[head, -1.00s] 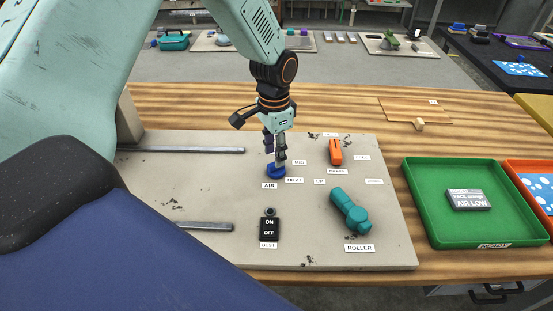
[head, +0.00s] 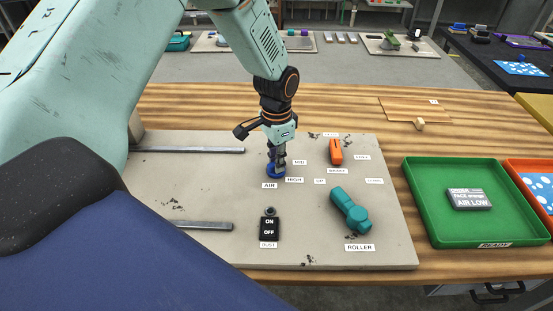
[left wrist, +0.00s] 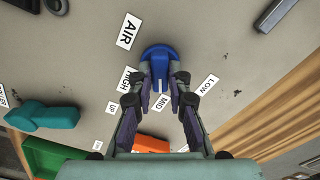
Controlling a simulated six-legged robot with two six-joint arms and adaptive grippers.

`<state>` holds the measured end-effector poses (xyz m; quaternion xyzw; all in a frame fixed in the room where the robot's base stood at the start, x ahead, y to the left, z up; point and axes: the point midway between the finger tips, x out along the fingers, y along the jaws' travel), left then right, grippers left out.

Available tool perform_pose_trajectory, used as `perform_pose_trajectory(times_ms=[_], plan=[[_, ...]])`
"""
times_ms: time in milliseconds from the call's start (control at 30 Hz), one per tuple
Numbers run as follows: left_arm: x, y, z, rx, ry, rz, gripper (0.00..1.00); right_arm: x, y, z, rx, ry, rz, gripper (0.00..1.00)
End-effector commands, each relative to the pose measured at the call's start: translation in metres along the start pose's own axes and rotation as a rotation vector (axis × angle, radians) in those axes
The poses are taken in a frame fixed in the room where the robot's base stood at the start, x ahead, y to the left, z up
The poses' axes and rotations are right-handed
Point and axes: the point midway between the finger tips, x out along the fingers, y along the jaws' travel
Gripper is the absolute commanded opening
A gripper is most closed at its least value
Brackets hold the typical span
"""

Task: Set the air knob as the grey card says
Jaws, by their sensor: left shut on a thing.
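The blue air knob (head: 275,173) sits on the beige panel, behind its AIR label (head: 269,185). In the left wrist view the knob (left wrist: 159,52) lies between my fingertips, with the labels HIGH (left wrist: 130,80), MID (left wrist: 163,102) and LOW (left wrist: 207,85) around it. Its raised bar seems to point toward MID, partly hidden by the fingers. My left gripper (head: 277,160) comes down from above and is shut on the knob. The grey card (head: 468,199) lies in the green tray and reads AIR LOW, with a line about an orange face above. My right gripper is not in view.
The panel (head: 205,190) also bears an orange brake lever (head: 335,151), a teal roller handle (head: 350,211), a black dust switch (head: 269,226) and two metal rails. The green READY tray (head: 425,228) stands at the right, beside an orange tray (head: 525,172).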

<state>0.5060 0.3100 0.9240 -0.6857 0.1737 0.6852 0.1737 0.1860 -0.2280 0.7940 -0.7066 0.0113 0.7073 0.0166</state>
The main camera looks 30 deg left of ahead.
Motion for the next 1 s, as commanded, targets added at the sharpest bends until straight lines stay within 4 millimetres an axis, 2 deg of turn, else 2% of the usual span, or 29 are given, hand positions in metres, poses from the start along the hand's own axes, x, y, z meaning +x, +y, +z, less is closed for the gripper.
perform_pose_trajectory(times_ms=[367,567,1000], plan=[[0.0,0.0,0.001,-0.004,-0.004,0.002,0.0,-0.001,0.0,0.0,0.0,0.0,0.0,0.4],[-0.001,0.001,0.002,-0.058,-0.006,0.002,0.0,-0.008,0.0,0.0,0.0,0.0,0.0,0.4],[-0.003,0.001,0.002,-0.412,-0.007,0.001,0.0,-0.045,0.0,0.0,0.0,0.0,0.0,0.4]])
